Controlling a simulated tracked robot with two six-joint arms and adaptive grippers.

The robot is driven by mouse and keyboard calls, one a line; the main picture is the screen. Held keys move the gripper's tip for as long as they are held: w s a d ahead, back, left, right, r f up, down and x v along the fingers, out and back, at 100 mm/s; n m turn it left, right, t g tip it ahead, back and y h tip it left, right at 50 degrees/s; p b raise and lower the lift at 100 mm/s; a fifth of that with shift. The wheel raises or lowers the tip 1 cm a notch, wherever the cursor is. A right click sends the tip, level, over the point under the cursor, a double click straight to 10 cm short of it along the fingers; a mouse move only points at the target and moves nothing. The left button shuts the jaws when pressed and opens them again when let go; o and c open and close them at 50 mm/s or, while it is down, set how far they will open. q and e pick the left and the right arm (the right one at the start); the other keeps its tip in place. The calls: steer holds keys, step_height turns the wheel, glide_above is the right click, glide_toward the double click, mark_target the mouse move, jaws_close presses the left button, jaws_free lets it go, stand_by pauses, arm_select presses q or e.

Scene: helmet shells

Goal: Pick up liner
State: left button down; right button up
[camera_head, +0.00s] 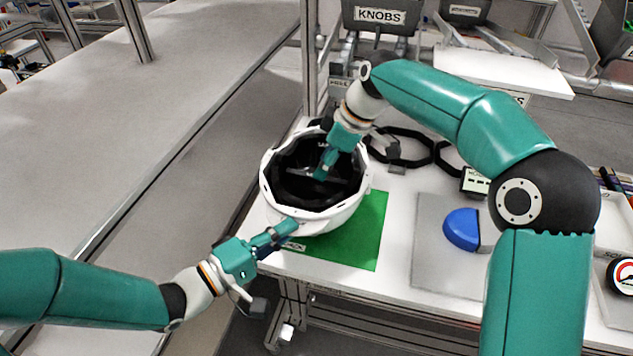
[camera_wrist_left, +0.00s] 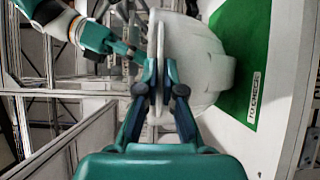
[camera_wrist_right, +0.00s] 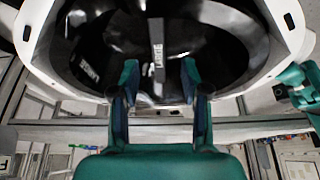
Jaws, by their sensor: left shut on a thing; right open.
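A white helmet shell (camera_head: 325,217) sits open side up at the green mat (camera_head: 365,240). A black, faceted liner (camera_head: 285,185) lines its inside; part is hidden by my right arm. My left gripper (camera_head: 290,229) is shut on the shell's near rim; the left wrist view shows the fingers on both sides of the rim (camera_wrist_left: 157,45). My right gripper (camera_head: 322,170) is open, reaching down into the shell. In the right wrist view its fingers (camera_wrist_right: 158,85) stand apart, on either side of a grey labelled strip (camera_wrist_right: 157,50) across the black inside.
Black ring-shaped pieces (camera_head: 412,160) lie on the white table behind the shell. A blue half-round piece (camera_head: 461,229) lies on a grey plate (camera_head: 425,255) to the right. A gauge (camera_head: 622,275) stands at the far right. Bins marked KNOBS (camera_head: 380,17) are at the back.

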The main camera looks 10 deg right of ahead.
mark_target(317, 184)
steer(key=shift+x, duration=2.6)
steer(key=shift+d+f, duration=0.1)
steer(key=shift+d, duration=0.1)
jaws_close()
